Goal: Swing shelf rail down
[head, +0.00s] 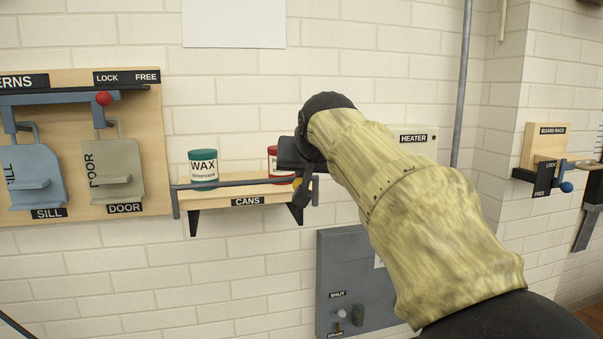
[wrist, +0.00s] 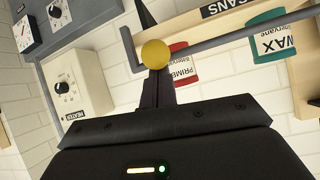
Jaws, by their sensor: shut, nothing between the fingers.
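The shelf rail (head: 235,184) is a grey bar running across the front of a wooden shelf marked CANS (head: 205,200). In the wrist view the rail (wrist: 235,42) ends in a bent arm, near a yellow knob (wrist: 155,53). The knob (head: 297,183) is partly hidden by my gripper in the head view. My gripper (wrist: 158,88) is shut and empty, its fingertips right at the knob. I cannot tell whether they touch it. A green WAX can (head: 203,168) and a red PRIMER can (wrist: 183,66) stand on the shelf behind the rail.
A wooden board with a red-knobbed lock bar (head: 103,98) and hanging SILL and DOOR templates is at left. A grey cabinet (head: 345,265) is below. A HEATER dial box (wrist: 75,90) is beside the shelf. A board rack (head: 545,150) is at far right.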

